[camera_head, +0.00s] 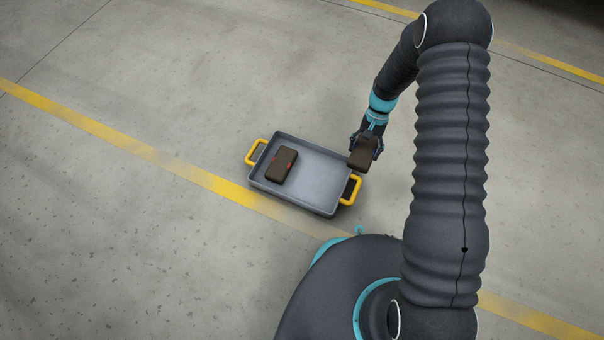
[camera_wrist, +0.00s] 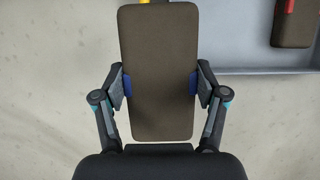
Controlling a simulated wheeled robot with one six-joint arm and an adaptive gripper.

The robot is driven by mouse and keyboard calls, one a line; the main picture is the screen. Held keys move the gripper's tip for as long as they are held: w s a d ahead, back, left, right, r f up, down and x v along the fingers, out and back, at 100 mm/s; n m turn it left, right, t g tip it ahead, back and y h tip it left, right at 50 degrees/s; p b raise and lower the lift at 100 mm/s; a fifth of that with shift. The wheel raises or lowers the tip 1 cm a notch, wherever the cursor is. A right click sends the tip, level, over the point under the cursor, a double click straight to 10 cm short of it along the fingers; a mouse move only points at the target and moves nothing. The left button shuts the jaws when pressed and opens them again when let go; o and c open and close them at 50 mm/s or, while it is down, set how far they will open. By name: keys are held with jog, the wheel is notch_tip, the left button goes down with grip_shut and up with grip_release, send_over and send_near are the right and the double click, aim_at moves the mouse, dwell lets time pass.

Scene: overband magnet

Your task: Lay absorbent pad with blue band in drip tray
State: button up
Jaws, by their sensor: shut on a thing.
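My gripper (camera_wrist: 160,88) is shut on a dark brown pad (camera_wrist: 158,55), holding it by its two long sides. Bits of blue show at the pad's edges by the fingertips in the wrist view; most of any band is hidden. In the head view the held pad (camera_head: 363,152) is at the right end of the drip tray (camera_head: 318,190), above the floor. The tray is grey, shallow and has yellow handles. A second brown pad with a red band (camera_head: 282,165) lies in the tray's left part; it also shows at the wrist view's top right (camera_wrist: 297,22).
The tray's right part is bare. A yellow handle (camera_head: 350,189) stands out at its right end and another (camera_head: 256,152) at its left. A yellow floor line (camera_head: 150,152) runs beneath the tray. My base is close below the tray; the surrounding concrete floor is clear.

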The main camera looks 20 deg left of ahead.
jog(key=b, duration=0.1)
send_over(321, 186)
jog(key=w, duration=0.1)
jog(key=f, duration=0.8)
jog(key=shift+w+d+f, duration=0.1)
jog(key=shift+w+f, duration=0.05)
jog(key=shift+w, duration=0.05)
jog(key=shift+f+b, duration=0.5)
jog(key=shift+f, duration=1.45)
jog(key=shift+f, duration=0.1)
jog(key=shift+f, duration=0.15)
jog(key=o, duration=1.1)
jog(key=shift+o, duration=0.2)
